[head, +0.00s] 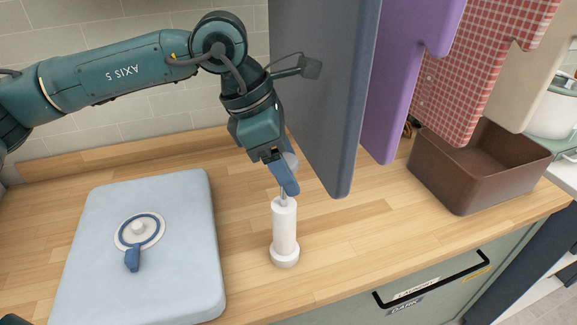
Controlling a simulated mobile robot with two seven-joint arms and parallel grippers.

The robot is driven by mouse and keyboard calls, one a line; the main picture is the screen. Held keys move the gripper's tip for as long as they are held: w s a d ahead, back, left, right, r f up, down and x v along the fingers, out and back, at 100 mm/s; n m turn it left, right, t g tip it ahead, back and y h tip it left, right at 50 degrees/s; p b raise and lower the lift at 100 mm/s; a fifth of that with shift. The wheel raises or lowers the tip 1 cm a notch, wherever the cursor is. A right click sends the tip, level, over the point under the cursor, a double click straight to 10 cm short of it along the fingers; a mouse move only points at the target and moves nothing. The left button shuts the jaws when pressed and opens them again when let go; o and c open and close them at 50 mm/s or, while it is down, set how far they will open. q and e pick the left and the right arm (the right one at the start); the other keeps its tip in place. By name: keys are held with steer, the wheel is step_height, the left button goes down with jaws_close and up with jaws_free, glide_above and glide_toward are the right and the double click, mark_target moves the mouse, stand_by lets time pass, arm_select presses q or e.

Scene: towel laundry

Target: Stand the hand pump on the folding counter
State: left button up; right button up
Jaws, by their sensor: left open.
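The hand pump (284,228) is a white cylinder with a wider round foot and a thin rod at its top. It stands upright on the wooden folding counter (345,250), near the front edge. My left gripper (287,182) is open and points down at the top of the pump. Its blue finger covers part of the pump's upper end, and a pale rounded part shows behind the finger. I cannot tell whether the finger touches the pump.
A flat pale-blue bag (90,250) with a round valve (139,231) and blue cap lies left of the pump. Grey (325,90), purple (405,70) and red-checked (475,75) towels hang behind and right. A brown bin (470,180) stands at right. Counter between pump and bin is clear.

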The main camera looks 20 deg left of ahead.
arm_select(q)
steer(key=v, duration=1)
steer(key=shift+r+b, duration=0.35)
steer(key=shift+b, duration=0.1)
steer(key=shift+s+a, duration=0.1)
